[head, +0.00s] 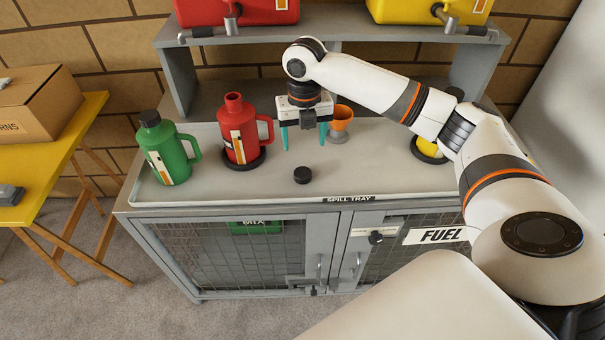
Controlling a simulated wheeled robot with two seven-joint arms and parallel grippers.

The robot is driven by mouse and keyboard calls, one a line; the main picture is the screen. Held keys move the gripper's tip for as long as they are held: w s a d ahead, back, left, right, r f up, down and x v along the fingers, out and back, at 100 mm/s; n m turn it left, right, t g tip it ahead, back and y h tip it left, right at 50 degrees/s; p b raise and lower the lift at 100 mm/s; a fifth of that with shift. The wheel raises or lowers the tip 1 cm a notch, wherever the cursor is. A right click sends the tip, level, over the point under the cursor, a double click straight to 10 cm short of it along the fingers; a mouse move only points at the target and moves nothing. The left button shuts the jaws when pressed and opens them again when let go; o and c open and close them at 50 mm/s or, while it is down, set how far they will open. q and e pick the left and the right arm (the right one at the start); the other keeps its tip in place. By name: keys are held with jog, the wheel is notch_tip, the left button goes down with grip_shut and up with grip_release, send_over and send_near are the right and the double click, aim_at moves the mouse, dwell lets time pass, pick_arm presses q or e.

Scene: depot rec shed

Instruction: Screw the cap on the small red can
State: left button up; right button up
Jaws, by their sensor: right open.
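The small red can (239,138) stands upright on the grey spill tray (250,190), on a dark round base. Its neck is bare and open at the top. A black cap (302,174) lies on the tray to the right of the can and nearer to me. My right gripper (305,138) is open, with its teal fingers pointing down. It is above and behind the cap, to the right of the can, and nothing shows between its fingers. My left gripper is not in view.
A green can (167,150) with a black cap stands left of the red can. An orange funnel (341,119) is just right of my right gripper. A yellow can (432,148) is mostly hidden behind my right arm. The tray's front middle is clear.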

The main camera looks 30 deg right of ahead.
jog(key=shift+w+d+r, duration=0.1)
jog(key=shift+d+r, duration=0.05)
jog(key=shift+d, duration=0.05)
send_over(303, 172)
jog(key=f, duration=0.6)
jog(key=shift+s+f, duration=0.25)
jog(key=shift+s, duration=0.15)
jog(key=shift+f, duration=0.15)
jog(key=shift+w+f, duration=0.2)
jog(key=shift+f, duration=1.15)
jog(key=shift+w+f, duration=0.2)
jog(key=shift+f, duration=1.1)
